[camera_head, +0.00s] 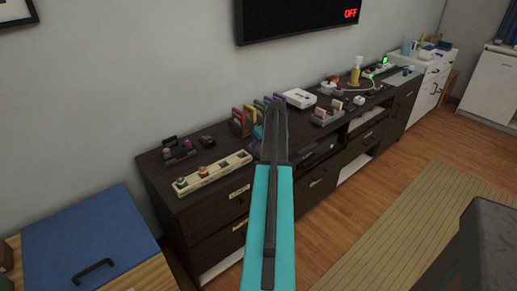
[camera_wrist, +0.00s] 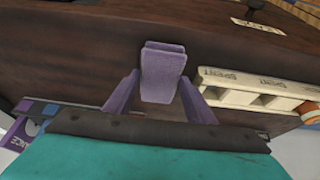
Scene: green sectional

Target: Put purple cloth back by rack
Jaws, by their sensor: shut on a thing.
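A folded purple piece (camera_wrist: 163,70), which looks like the cloth, is held between the fingertips of my gripper (camera_wrist: 160,85) in the wrist view. My gripper is shut on it, above the dark wood top of the cabinet. A row of coloured upright stands (camera_head: 238,122), possibly the rack, is just left of and behind the gripper. In the wrist view a strip with blue and purple blocks (camera_wrist: 45,110) shows at the left, partly hidden.
A cream slotted tray marked SPENT (camera_head: 212,174) lies left of my gripper; it also shows in the wrist view (camera_wrist: 262,90). A dark holder (camera_head: 180,148) is behind it. A white box (camera_head: 299,98) and a card holder (camera_head: 327,115) are to the right.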

